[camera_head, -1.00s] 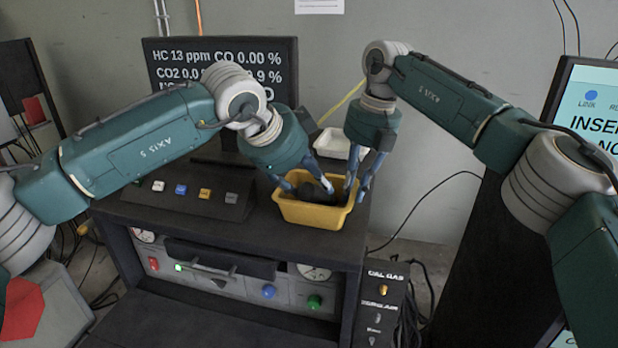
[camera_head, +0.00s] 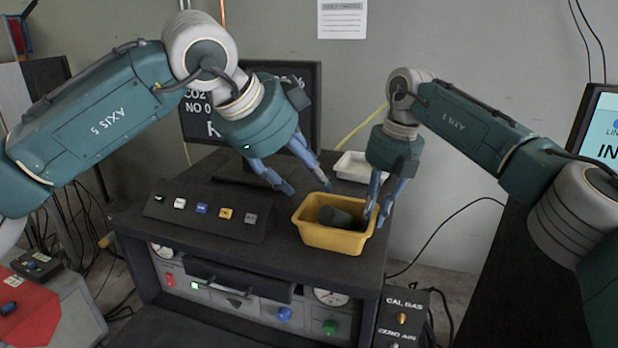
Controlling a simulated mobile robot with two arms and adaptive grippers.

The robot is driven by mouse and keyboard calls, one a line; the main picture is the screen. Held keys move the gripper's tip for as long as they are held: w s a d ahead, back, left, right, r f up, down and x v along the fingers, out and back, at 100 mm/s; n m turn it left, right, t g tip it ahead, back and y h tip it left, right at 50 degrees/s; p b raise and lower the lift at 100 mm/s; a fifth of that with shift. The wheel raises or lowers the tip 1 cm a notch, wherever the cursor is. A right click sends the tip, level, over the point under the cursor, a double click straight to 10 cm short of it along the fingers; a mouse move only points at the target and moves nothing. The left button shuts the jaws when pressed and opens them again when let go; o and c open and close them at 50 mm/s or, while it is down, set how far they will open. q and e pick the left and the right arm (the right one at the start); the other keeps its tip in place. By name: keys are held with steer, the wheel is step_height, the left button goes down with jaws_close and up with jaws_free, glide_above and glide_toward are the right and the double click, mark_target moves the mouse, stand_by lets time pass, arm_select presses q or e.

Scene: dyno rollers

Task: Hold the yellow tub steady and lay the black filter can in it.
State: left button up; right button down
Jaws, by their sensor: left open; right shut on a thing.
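The yellow tub (camera_head: 330,241) stands on top of the dark cabinet. The black filter can (camera_head: 338,216) lies inside it, and part of it is hidden by the tub's wall. My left gripper (camera_head: 308,188) is open and empty, above and to the left of the tub, apart from the can. My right gripper (camera_head: 377,218) is at the tub's right side, its fingers shut on the right rim.
A white tray (camera_head: 353,167) sits behind the tub. A button box (camera_head: 210,215) stands to the left on the cabinet top (camera_head: 285,252). A monitor (camera_head: 305,125) rises behind my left gripper. A cable hangs on the right.

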stand_by(0.3)
steer(key=c, duration=1.6)
jaws_free()
